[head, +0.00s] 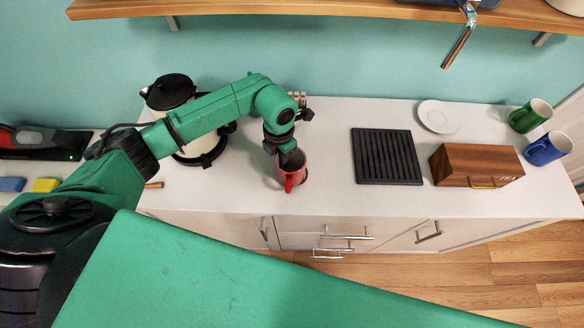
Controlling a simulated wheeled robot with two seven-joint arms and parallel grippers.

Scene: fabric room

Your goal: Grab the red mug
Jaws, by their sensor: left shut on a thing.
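The red mug (293,179) stands on the white countertop, near its front edge, left of the black ridged mat. My left gripper (289,157) reaches down into the mug from above and is shut on it. The fingertips are mostly hidden by the mug and the wrist. The mug looks upright and I cannot tell whether it touches the counter. My right gripper is not in view.
A kettle (172,92) stands behind my left arm. Right of the mug are a black mat (386,156), a wooden box (475,165), a white saucer (438,117), a green mug (530,115) and a blue mug (547,149). A shelf (330,9) hangs above.

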